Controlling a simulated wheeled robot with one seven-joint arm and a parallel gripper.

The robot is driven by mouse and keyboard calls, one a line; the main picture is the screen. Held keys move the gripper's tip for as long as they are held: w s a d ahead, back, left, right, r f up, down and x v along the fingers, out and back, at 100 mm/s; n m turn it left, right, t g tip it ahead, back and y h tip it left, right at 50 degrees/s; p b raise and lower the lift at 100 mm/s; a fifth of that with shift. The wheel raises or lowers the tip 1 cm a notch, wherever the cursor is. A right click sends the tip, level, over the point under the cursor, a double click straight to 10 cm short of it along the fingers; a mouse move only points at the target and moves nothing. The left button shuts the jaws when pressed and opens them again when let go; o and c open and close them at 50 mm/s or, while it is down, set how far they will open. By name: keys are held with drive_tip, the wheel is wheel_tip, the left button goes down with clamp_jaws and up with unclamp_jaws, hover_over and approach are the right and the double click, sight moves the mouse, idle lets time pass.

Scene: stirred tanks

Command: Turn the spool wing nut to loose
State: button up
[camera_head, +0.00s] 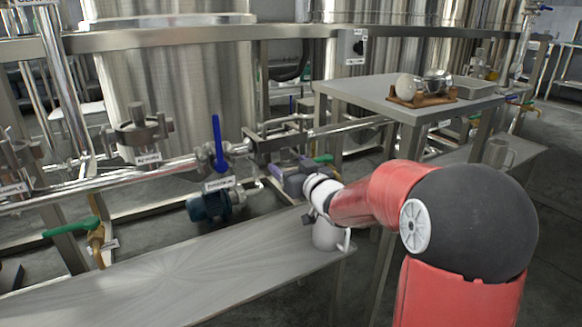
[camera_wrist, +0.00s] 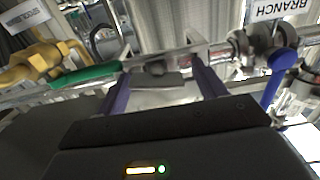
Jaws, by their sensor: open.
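My gripper (camera_wrist: 160,70) is open, its two purple fingers spread on either side of a short metal pipe section. A small dark grey piece (camera_wrist: 156,68) shows between the fingertips. It may be the spool wing nut, but I cannot make out its shape or whether it touches a finger. In the head view my gripper (camera_head: 280,166) is at the pipe run above the bench, and the wing nut cannot be made out there.
A blue-handled valve (camera_head: 218,145) stands left of my gripper; its handle (camera_wrist: 276,88) is at right in the wrist view, under a BRANCH label (camera_wrist: 278,8). A green handle (camera_wrist: 92,74) on a brass valve (camera_wrist: 38,62) lies close left. The bench (camera_head: 170,275) is mostly clear.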

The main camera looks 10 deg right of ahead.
drive_tip(key=shift+w, duration=0.2)
drive_tip(key=shift+c, duration=0.2)
drive_tip(key=c, duration=0.7)
drive_tip(key=shift+a+f+n+b, duration=0.15)
drive_tip(key=shift+f+n+b, duration=0.15)
drive_tip(key=shift+n+b, duration=0.55)
drive_tip(key=shift+c, duration=0.3)
drive_tip(key=shift+r+n+b, duration=0.15)
drive_tip(key=shift+n+b, duration=0.2)
drive_tip(key=shift+b, duration=0.05)
drive_tip(key=o, duration=0.8)
drive_tip(key=shift+a, duration=0.1)
drive_tip(key=shift+s+r, duration=0.1)
